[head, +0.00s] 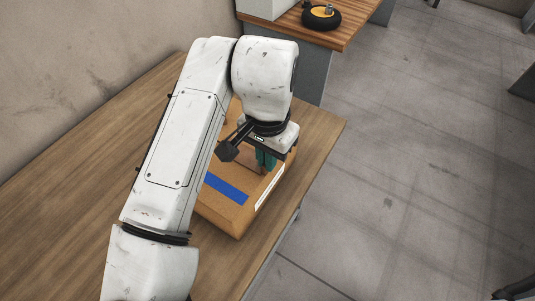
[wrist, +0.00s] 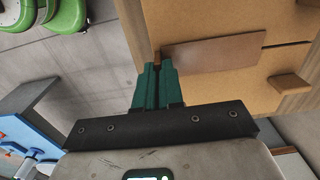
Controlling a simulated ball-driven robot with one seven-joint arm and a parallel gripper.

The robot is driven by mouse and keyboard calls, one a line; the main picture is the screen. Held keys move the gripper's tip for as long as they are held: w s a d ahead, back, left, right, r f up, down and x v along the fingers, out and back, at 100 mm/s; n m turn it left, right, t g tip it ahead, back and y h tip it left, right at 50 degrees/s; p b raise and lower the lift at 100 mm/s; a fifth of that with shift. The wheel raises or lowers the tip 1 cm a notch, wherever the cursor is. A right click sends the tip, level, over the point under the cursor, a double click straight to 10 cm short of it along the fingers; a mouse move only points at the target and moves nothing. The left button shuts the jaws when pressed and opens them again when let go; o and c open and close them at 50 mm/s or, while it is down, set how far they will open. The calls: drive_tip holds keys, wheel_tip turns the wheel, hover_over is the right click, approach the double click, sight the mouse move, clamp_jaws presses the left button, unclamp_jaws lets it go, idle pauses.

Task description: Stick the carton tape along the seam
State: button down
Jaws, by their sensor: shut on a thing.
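A tan carton (head: 225,214) lies on the wooden table under my arm, with its flat face up. In the wrist view, a thin dark seam (wrist: 289,45) runs across the carton's face. A flat brown strip of carton tape (wrist: 215,53) lies in line with it. My gripper (wrist: 157,66) has teal fingers shut at the left end of this tape. In the head view, my gripper (head: 265,163) points down at the carton's far right part, and my arm hides much of the carton. Whether the tape is pressed flat there cannot be told.
The carton carries a blue stripe (head: 227,189) and a white label (head: 269,187). A small brown piece (wrist: 289,87) sits on the carton in the wrist view. The wooden table (head: 60,215) is bare at left. A second table (head: 345,25) holds a black and yellow round item (head: 321,15).

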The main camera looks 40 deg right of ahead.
idle(0.4)
drive_tip(key=c, duration=1.2)
unclamp_jaws()
wheel_tip(320, 180, up, 11)
drive_tip(key=shift+f, duration=0.15)
